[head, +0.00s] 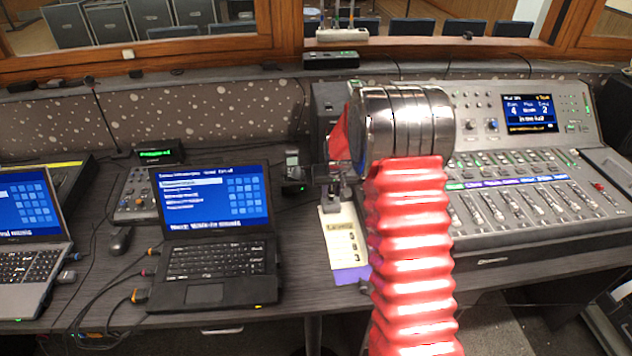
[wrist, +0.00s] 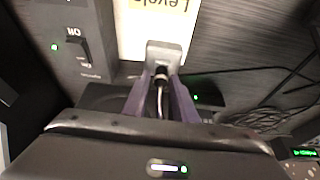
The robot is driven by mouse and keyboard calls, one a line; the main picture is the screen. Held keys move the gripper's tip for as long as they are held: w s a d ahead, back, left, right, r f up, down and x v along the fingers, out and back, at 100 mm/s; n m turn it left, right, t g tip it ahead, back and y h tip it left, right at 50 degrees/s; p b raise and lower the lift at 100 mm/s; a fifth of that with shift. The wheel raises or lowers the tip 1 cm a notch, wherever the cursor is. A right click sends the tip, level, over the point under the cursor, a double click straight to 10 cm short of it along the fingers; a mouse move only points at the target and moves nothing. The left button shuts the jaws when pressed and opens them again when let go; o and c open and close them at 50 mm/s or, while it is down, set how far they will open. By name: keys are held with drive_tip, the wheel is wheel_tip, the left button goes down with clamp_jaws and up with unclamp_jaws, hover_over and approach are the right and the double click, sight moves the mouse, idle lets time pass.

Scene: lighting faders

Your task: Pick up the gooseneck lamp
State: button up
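My gripper (head: 333,196) hangs over the desk between the right laptop and the mixing console in the head view. In the wrist view its two dark purplish fingers (wrist: 161,85) reach toward a small grey block. A thin silvery stem with a dark end (wrist: 158,98) shows between the fingers; it may be part of the gooseneck lamp, but I cannot tell. Whether the fingers touch it is unclear. In the head view, a thin black gooseneck (head: 103,112) rises behind the left laptop; I cannot tell whether it is a lamp or a microphone.
A paper labelled "Levels" (head: 342,240) lies below the gripper. The right laptop (head: 215,240) stands left of it, the mixing console (head: 515,225) right. Loose cables (wrist: 270,105) lie on the desk. My red arm hides part of the console's left side.

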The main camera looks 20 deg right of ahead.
clamp_jaws()
drive_tip(key=shift+r, duration=0.15)
wheel_tip(320, 180, up, 10)
drive_tip(key=shift+f, duration=0.15)
idle(0.5)
idle(0.6)
drive_tip(key=shift+r, duration=1.5)
